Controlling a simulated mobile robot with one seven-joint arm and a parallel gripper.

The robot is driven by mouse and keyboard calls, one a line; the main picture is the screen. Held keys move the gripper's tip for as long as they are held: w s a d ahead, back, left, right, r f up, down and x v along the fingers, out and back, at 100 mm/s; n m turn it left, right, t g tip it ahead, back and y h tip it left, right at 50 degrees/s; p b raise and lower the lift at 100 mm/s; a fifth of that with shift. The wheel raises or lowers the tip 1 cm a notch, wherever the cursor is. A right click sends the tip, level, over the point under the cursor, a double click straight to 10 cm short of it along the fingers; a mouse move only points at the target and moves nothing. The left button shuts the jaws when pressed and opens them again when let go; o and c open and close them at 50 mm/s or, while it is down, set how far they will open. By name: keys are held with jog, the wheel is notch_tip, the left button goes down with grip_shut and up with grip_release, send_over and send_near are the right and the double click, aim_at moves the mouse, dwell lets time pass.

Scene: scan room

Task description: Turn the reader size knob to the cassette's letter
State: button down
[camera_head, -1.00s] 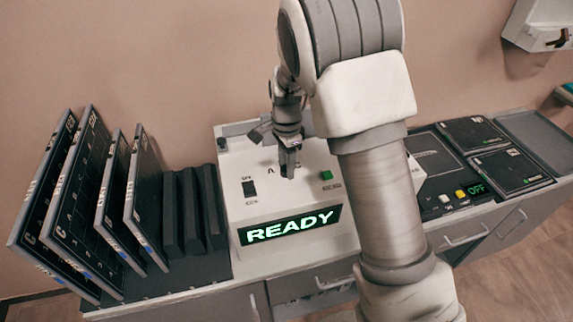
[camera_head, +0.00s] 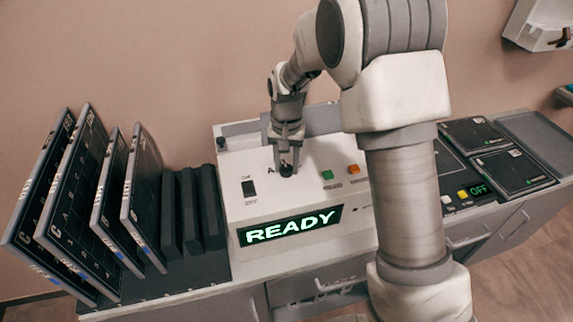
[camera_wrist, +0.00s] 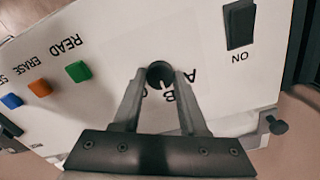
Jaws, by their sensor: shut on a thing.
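The white reader (camera_head: 240,205) stands on the counter, its lit display (camera_head: 291,227) showing READY. Its small round black size knob (camera_head: 286,170) is on the sloped top; it also shows in the wrist view (camera_wrist: 160,75). My gripper (camera_head: 287,160) points down at it. In the wrist view my gripper (camera_wrist: 160,78) has one finger on each side of the knob and is shut on it. Letters A and B (camera_wrist: 182,95) show beside the knob, partly behind the right finger. A small pale mark shows on the knob, roughly toward B.
Several cassettes (camera_head: 75,185) stand upright in a rack at the left. The reader has an ON switch (camera_head: 249,188) and green (camera_head: 327,175) and orange (camera_head: 353,169) buttons close by the knob. Flat cassettes (camera_head: 512,171) lie at the right.

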aim_at(286, 168)
jog(key=n, duration=0.5)
jog(key=shift+r+n, duration=0.1)
jog(key=shift+n, duration=0.2)
jog(key=n, duration=0.5)
jog(key=shift+n, duration=0.4)
jog(key=shift+c, duration=2.2)
grip_release()
notch_tip(286, 168, up, 17)
jog(key=p, duration=0.1)
jog(key=shift+r, duration=0.15)
